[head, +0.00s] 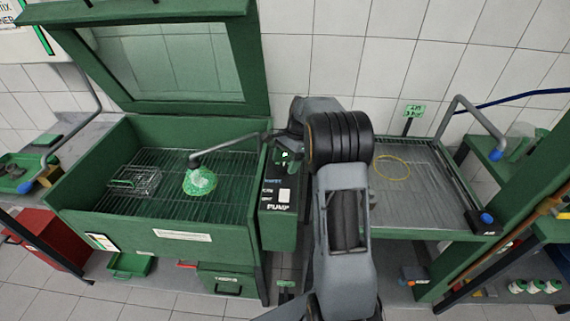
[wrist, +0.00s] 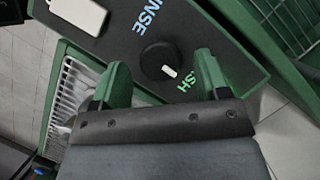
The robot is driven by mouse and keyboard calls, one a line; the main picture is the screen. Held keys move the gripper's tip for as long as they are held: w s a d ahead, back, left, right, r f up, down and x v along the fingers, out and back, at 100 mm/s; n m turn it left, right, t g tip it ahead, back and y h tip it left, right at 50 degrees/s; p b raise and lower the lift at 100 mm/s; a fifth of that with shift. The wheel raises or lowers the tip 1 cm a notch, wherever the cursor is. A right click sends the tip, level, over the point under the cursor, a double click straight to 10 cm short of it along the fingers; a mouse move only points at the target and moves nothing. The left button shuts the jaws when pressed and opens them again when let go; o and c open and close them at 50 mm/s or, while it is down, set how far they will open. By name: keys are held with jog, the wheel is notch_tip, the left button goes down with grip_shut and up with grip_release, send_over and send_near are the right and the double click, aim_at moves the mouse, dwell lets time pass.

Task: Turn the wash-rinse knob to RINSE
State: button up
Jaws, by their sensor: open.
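The wash-rinse knob (wrist: 157,56) is a round black dial on the dark control panel (wrist: 235,65) in the wrist view.
The green parts washer (head: 150,222) has its lid (head: 170,60) raised. A wire basket (head: 137,181) and a bubbly green patch (head: 200,181) are on its grate. A grey draining tray (head: 425,190) with a yellow ring (head: 391,167) is right of my arm. A white block (wrist: 78,14) sits on the panel.

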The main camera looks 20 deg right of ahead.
jog(key=shift+s+a+f, duration=0.1)
jog(key=shift+a+f, duration=0.15)
jog(key=shift+f, duration=0.25)
jog(key=shift+c, duration=0.2)
jog(key=c, duration=0.9)
